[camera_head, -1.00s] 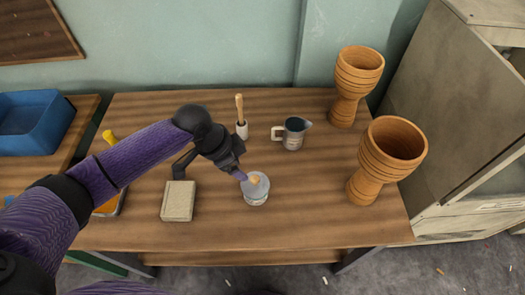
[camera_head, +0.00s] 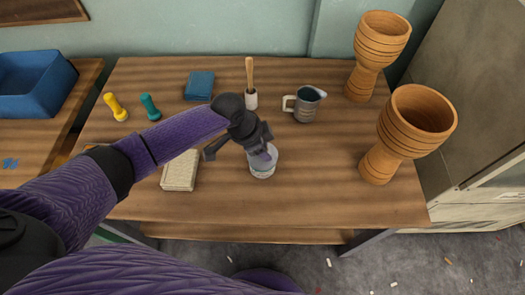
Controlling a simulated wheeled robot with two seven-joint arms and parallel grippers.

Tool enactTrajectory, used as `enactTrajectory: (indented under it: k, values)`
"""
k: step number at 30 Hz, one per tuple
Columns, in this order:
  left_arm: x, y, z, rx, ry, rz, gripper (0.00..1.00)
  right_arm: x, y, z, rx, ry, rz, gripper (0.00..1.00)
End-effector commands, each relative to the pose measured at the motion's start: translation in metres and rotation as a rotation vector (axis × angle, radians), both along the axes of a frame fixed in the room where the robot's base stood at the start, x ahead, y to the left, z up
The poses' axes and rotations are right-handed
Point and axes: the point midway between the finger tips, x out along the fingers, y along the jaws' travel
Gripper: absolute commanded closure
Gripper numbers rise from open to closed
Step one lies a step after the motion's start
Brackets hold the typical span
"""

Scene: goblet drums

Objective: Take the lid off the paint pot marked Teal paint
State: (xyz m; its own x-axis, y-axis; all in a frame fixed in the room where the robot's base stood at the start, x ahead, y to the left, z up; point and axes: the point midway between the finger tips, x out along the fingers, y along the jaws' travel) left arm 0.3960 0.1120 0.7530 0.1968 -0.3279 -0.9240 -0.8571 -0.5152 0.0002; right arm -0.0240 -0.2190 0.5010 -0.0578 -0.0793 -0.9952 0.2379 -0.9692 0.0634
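A small, pale paint pot (camera_head: 263,172) stands upright on the wooden table, near the middle of its front half. No marking on it can be read. My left gripper (camera_head: 263,156) points down at the top of the pot and covers most of it. The lid and its knob are hidden behind the gripper, and whether the fingers touch them is unclear. The finger gap does not show, so open or shut cannot be told. My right gripper is not in view.
A beige block (camera_head: 179,172) lies left of the pot. Behind are a white holder with a wooden-handled tool (camera_head: 250,98), a metal jug (camera_head: 305,105), a blue block (camera_head: 199,86), and yellow (camera_head: 115,106) and teal (camera_head: 150,107) items. Two goblet drums (camera_head: 380,55) (camera_head: 408,132) stand right.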

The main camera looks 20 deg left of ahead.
Motion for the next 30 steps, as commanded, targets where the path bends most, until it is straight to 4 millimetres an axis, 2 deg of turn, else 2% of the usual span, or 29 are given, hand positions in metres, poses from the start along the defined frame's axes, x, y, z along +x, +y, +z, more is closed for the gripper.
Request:
enactTrajectory:
  k: [1, 5, 6, 14, 17, 21, 25, 27, 30]
  values:
    - [0.000, 0.000, 0.000, 0.000, 0.000, 0.000, 0.70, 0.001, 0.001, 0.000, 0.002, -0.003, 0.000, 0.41]
    - [0.000, 0.000, 0.000, 0.000, 0.000, 0.000, 0.98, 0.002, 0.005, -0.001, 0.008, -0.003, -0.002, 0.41]
    - [0.000, 0.000, 0.000, 0.000, 0.000, 0.000, 1.00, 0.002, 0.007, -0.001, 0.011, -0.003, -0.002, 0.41]
    - [0.000, 0.000, 0.001, 0.000, 0.000, 0.000, 1.00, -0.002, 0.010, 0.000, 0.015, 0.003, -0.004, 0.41]
    - [0.000, 0.000, 0.017, 0.000, -0.004, -0.001, 1.00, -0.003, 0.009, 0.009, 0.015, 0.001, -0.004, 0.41]
    - [0.001, 0.000, 0.059, 0.001, -0.007, -0.002, 1.00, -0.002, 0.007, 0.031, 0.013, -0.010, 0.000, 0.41]
    - [0.001, 0.000, 0.088, 0.000, -0.006, 0.000, 1.00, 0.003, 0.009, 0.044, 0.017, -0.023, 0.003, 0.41]
    - [0.002, 0.003, 0.094, 0.001, -0.003, 0.010, 1.00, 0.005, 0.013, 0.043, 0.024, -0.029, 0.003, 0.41]
    - [0.011, 0.018, 0.086, 0.008, 0.002, 0.077, 1.00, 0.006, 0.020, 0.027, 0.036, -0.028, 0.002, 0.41]
